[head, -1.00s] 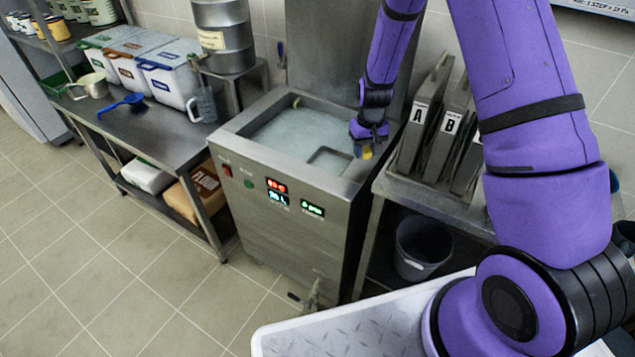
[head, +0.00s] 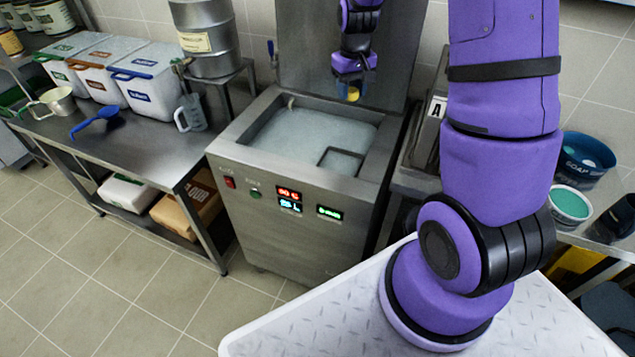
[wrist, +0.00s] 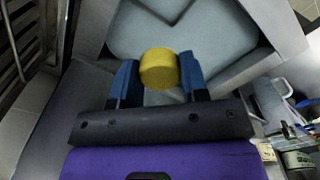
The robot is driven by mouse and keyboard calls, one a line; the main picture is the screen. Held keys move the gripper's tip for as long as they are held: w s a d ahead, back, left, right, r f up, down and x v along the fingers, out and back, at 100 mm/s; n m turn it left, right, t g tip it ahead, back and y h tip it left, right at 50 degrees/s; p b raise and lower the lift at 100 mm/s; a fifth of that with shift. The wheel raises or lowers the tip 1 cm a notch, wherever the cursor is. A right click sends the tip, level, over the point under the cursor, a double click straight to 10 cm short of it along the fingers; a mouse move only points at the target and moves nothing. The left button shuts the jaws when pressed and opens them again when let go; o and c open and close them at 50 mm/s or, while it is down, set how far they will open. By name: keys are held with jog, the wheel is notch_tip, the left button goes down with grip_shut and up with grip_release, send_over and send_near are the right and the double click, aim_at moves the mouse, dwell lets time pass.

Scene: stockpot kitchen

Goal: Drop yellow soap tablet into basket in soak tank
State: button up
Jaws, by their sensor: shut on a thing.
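The yellow soap tablet (wrist: 159,69) is a short round disc held between the blue fingers of my gripper (wrist: 158,82) in the wrist view. In the head view my gripper (head: 352,90) is shut on the tablet (head: 353,94), above the back right part of the soak tank (head: 330,169). The tank is a steel box with its lid raised and cloudy pale water inside. The square rim of the basket (head: 341,160) shows at the tank's front right corner, in the water. The tablet is apart from the basket, behind and above it.
The raised lid (head: 300,65) stands behind the tank. A steel table (head: 150,143) with lidded bins (head: 147,75) and a jug (head: 191,113) is at left. A filter panel marked A (head: 436,108) stands close at right. A soap tub (head: 584,160) is farther right.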

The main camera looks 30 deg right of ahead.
jog(key=shift+f, duration=2.35)
jog(key=o, duration=1)
notch_tip(320, 180, up, 11)
jog(key=shift+f, duration=0.1)
